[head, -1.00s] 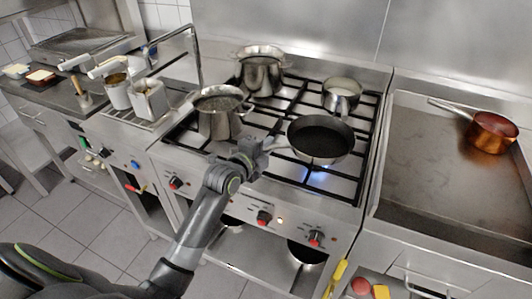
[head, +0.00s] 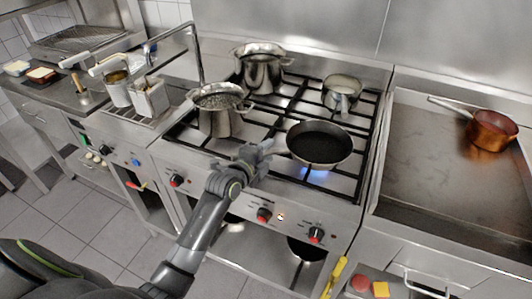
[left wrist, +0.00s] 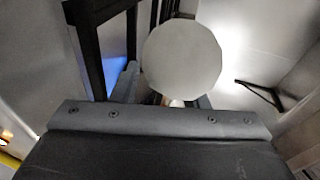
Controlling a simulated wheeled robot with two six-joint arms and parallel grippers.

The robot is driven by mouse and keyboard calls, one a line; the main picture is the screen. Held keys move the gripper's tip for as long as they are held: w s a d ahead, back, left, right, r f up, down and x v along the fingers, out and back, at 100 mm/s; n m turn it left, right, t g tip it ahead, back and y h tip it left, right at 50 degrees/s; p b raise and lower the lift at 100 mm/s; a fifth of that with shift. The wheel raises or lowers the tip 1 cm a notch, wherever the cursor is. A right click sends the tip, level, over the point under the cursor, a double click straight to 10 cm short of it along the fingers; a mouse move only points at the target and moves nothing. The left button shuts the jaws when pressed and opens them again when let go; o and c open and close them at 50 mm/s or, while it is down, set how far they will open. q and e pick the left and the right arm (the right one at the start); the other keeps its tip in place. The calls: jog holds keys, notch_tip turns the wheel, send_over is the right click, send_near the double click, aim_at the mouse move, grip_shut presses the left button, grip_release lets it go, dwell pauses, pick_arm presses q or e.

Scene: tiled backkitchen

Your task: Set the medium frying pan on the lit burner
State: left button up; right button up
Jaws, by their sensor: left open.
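The dark frying pan (head: 320,143) sits level at the front right of the stove. A blue flame (head: 318,173) shows beneath its front edge, so it is over the lit burner. My left gripper (head: 262,153) is open at the pan's left side, where the handle points; the handle is mostly hidden by the gripper. In the left wrist view a pale round disc (left wrist: 181,58) fills the middle, perhaps the pan's underside, and a blue glow (left wrist: 115,60) lies left of it. My right gripper is not in view.
Two tall steel pots (head: 219,112) (head: 263,72) stand on the left burners. A small saucepan (head: 341,94) stands behind the pan. A copper pot (head: 491,130) sits on the steel griddle (head: 425,165) at right. Red knobs (head: 264,215) line the stove front.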

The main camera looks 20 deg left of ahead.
pick_arm(q)
jog(key=shift+s+r, duration=0.1)
jog(key=b+v, duration=0.1)
jog(key=v, duration=1.1)
jog(key=shift+b, duration=0.35)
